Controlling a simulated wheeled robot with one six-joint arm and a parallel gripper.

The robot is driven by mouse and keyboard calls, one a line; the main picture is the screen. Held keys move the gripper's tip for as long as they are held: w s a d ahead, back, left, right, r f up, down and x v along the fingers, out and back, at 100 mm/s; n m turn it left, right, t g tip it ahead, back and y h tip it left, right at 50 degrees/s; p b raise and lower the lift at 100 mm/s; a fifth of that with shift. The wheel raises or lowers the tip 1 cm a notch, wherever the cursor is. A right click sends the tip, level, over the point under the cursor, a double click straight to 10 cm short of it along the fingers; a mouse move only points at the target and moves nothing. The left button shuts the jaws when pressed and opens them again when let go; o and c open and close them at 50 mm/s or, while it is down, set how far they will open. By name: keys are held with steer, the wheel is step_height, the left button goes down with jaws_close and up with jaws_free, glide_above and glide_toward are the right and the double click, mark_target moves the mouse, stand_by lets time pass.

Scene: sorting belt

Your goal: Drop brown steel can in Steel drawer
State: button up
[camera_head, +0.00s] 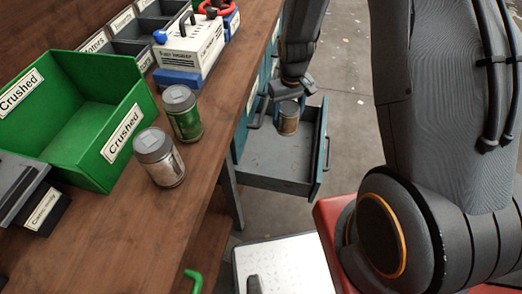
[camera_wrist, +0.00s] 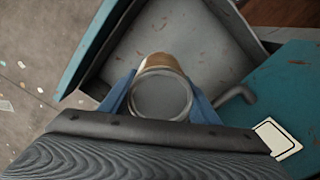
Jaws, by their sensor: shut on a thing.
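The brown steel can (camera_head: 288,119) is held by my gripper (camera_head: 287,104) over the open drawer (camera_head: 262,172). In the wrist view the can (camera_wrist: 161,92) sits between the two blue fingers of my gripper (camera_wrist: 160,100), with its round grey end facing the camera. The drawer's bare grey inside (camera_wrist: 185,35) and teal walls show around and behind the can. The drawer looks empty. Its front label is not readable, so I cannot tell its name.
A green bin labelled Crushed (camera_head: 75,120) stands on the wooden bench (camera_head: 140,225). A green can (camera_head: 183,113) and a pale can (camera_head: 159,158) stand beside it. A white device (camera_head: 190,45) stands farther back. A teal cabinet front borders the drawer.

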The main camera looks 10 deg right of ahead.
steer(key=shift+w+f+b, duration=0.2)
steer(key=shift+f+b, duration=0.15)
steer(key=shift+f, duration=0.3)
glide_above(283, 149)
step_height(283, 149, down, 10)
steer(key=shift+s+a, duration=0.1)
steer(key=shift+f+b, duration=0.4)
steer(key=shift+f, duration=0.25)
steer(key=o, duration=1)
steer(key=shift+r, duration=0.15)
